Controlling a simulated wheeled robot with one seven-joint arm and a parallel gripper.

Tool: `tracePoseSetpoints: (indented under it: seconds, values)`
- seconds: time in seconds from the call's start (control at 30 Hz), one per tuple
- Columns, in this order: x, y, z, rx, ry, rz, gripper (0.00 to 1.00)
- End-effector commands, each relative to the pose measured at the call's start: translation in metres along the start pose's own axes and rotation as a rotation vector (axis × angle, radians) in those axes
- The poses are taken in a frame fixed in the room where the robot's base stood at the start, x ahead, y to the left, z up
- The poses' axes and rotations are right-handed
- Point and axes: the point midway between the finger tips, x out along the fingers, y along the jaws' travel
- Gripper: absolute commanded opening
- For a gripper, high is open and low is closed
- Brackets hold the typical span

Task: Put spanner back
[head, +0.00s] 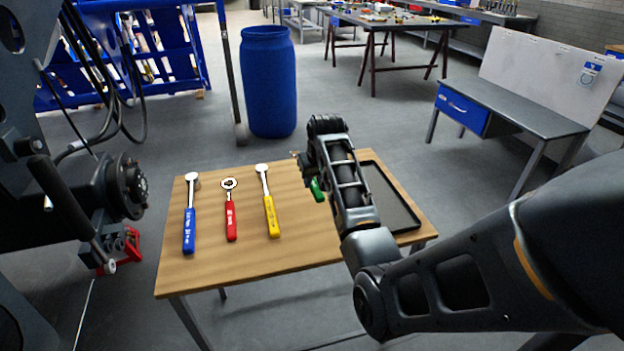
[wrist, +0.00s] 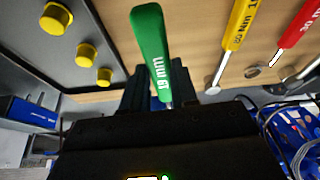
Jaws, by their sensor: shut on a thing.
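My gripper (wrist: 157,92) is shut on the green spanner (wrist: 150,45), whose green handle points up and away in the wrist view. In the head view the green handle (head: 317,190) peeks out left of my arm; its other end and my fingertips are hidden there. I cannot tell the spanner's height above the table. Blue (head: 189,230), red (head: 231,220) and yellow (head: 271,217) spanners lie side by side on the wooden table (head: 250,255), left of my gripper. The yellow (wrist: 238,22) and red (wrist: 298,25) ones also show in the wrist view.
A dark, shallow tray (head: 387,195) lies on the table's right side, partly behind my arm. In the wrist view several yellow pegs (wrist: 85,55) stand in it. A blue barrel (head: 269,85) stands behind the table. Dark machinery (head: 75,210) is close on the left.

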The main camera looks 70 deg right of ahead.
Motion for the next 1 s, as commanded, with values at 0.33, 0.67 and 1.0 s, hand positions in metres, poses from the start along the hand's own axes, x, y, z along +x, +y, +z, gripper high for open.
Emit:
tracePoseSetpoints:
  seconds: [0.33,0.67,1.0]
  values:
    - [0.007,0.0,0.004,0.0,0.001,-0.001,0.0]
    - [0.034,0.0,0.015,0.0,0.002,-0.001,0.0]
    - [0.062,0.0,0.026,0.0,0.001,-0.001,0.0]
